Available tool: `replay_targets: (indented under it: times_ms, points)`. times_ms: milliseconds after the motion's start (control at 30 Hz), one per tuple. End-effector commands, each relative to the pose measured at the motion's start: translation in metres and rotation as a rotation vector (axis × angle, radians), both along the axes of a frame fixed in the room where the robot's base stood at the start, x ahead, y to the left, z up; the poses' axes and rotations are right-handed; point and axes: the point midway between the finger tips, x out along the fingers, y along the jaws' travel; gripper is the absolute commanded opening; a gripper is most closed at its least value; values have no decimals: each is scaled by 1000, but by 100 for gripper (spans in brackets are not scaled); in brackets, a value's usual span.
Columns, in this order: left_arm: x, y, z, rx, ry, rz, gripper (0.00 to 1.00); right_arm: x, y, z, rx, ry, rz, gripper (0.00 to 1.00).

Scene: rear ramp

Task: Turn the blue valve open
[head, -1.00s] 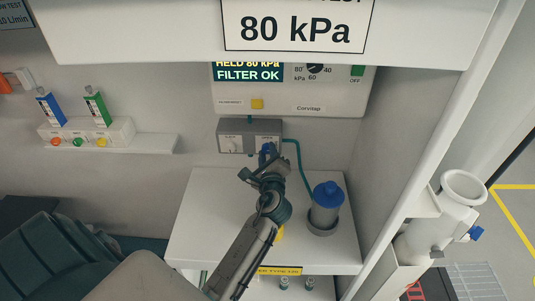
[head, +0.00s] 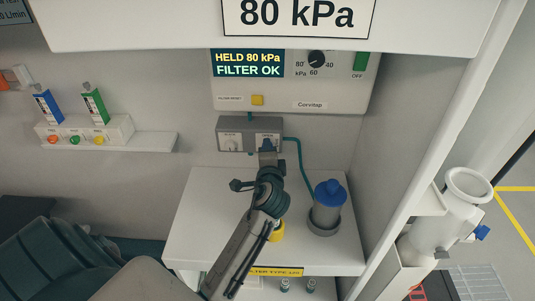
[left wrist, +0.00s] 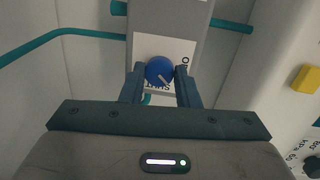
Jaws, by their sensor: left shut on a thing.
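The blue valve (left wrist: 159,71) is a small round knob with a white pointer line, on a white label with OPEN and SHUT lettering. In the left wrist view the line points down and right, between the two words. My left gripper (left wrist: 160,88) has its fingers on both sides of the knob and is shut on it. In the head view my left gripper (head: 267,146) reaches the right half of the grey valve box (head: 250,121) on the wall and hides the knob. My right gripper is not in view.
A blue-capped canister (head: 328,205) stands on the white shelf (head: 205,215), right of my arm. Teal tubing (head: 300,165) runs beside it. The panel display (head: 248,63) reads HELD 80 kPa, FILTER OK. A white pipe fitting (head: 440,225) stands far right.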

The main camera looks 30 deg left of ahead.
Motion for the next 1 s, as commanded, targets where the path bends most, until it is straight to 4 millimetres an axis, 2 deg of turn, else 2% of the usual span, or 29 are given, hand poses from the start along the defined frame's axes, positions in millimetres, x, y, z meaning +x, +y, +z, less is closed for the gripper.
replay_targets:
  times_ms: [600, 1000]
  points:
    - [1, 1, 6, -432, -282, -6, 6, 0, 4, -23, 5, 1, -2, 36]
    - [0, 2, 7, -545, -350, -6, 6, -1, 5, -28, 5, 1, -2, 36]
